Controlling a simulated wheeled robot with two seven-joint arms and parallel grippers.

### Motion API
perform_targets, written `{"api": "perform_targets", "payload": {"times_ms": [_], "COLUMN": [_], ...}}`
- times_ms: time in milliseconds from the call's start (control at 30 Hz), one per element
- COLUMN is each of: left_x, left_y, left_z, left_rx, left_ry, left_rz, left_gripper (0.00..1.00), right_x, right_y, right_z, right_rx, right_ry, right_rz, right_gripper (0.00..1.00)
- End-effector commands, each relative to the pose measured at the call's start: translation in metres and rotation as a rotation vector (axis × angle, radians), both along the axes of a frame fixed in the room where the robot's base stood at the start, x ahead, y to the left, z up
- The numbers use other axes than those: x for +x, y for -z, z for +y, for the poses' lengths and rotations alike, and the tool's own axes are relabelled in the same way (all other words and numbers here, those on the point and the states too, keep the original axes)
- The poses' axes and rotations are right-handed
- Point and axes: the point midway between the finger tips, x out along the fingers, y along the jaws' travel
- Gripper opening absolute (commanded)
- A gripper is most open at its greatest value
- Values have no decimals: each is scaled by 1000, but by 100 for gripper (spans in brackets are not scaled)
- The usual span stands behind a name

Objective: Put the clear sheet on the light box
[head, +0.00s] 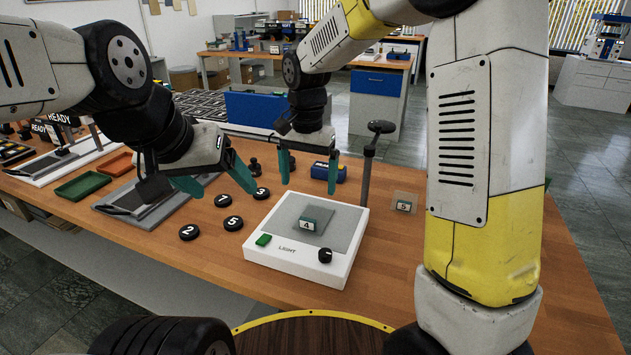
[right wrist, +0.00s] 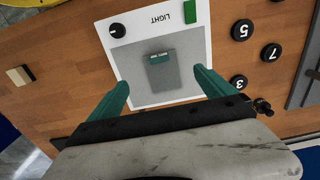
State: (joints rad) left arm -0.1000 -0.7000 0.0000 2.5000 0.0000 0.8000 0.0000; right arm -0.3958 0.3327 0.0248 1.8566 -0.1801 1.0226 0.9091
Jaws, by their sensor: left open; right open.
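The white light box (head: 299,266) stands on the wooden table with its grey panel up; it also shows in the right wrist view (right wrist: 123,85). A dark grey sheet with a teal tab (head: 317,218) marked 4 lies flat on the panel; it also shows in the right wrist view (right wrist: 160,75). A see-through sheet with a numbered tab (head: 404,204) lies on the table right of the box; its tab (right wrist: 20,75) shows in the right wrist view. My right gripper (head: 308,187) is open above the box, apart from the grey sheet. My left gripper (head: 218,188) is open and empty, left of the box.
Black numbered discs (head: 232,223) lie left of the box. A post with a dark knob (head: 366,170) and a blue block (head: 328,172) stand behind it. Green (head: 82,186) and orange (head: 115,164) trays and a grey press plate (head: 145,210) are further left. The table's front right is clear.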

Motion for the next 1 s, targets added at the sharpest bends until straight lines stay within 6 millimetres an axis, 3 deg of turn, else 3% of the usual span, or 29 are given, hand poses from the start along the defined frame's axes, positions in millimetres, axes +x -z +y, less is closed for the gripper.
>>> {"api": "perform_targets", "payload": {"times_ms": [233,500,800,1000], "left_x": [0,0,0,0], "left_y": [0,0,0,0], "left_z": [0,0,0,0], "left_rx": [0,0,0,0], "left_ry": [0,0,0,0], "left_rz": [0,0,0,0], "left_gripper": [76,76,76,76], "right_x": [-24,-86,-157,-179], "right_y": [-43,-92,-108,-106], "right_z": [-37,-96,-136,-144], "right_rx": [56,117,102,76], "right_ry": [-67,-216,-368,-423], "right_rz": [-86,-274,-490,-565], "right_gripper": [94,94,94,94]}}
